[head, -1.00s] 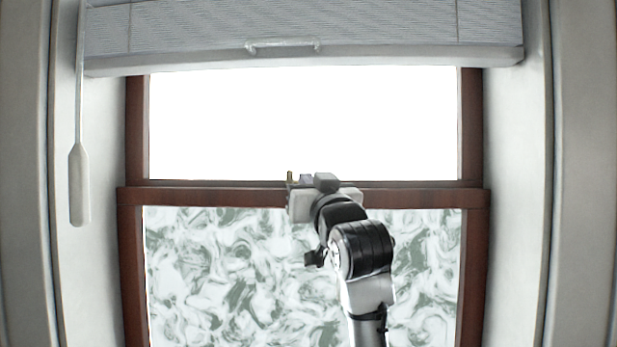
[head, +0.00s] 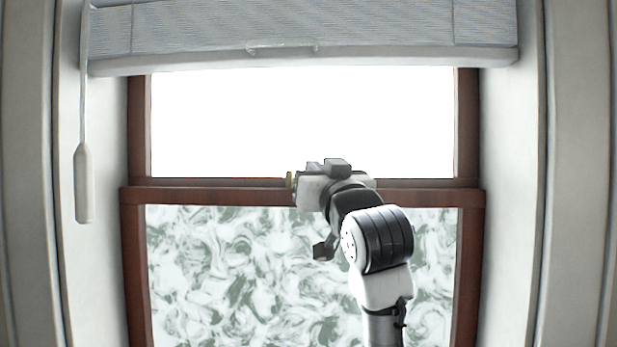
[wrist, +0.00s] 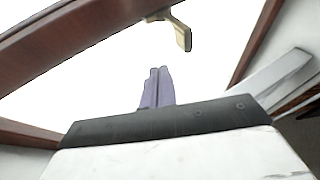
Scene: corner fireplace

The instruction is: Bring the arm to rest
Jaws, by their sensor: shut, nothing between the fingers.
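My gripper (wrist: 157,86) shows in the wrist view with its two purple-grey fingers side by side, shut and empty. In the head view the gripper end (head: 312,167) is at the height of the window's middle rail, and its fingers are mostly hidden behind the wrist. A brass-coloured latch (wrist: 180,28) hangs from the brown frame in the wrist view, above and to the right of the fingertips and apart from them in the picture. It also shows in the head view (head: 289,180), just left of the gripper.
A window with a brown frame (head: 465,197) fills the middle; its lower pane (head: 220,270) is patterned. A raised blind (head: 300,62) spans the top. A pull cord with a pale handle (head: 83,185) hangs at left. White walls (head: 512,150) flank the recess.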

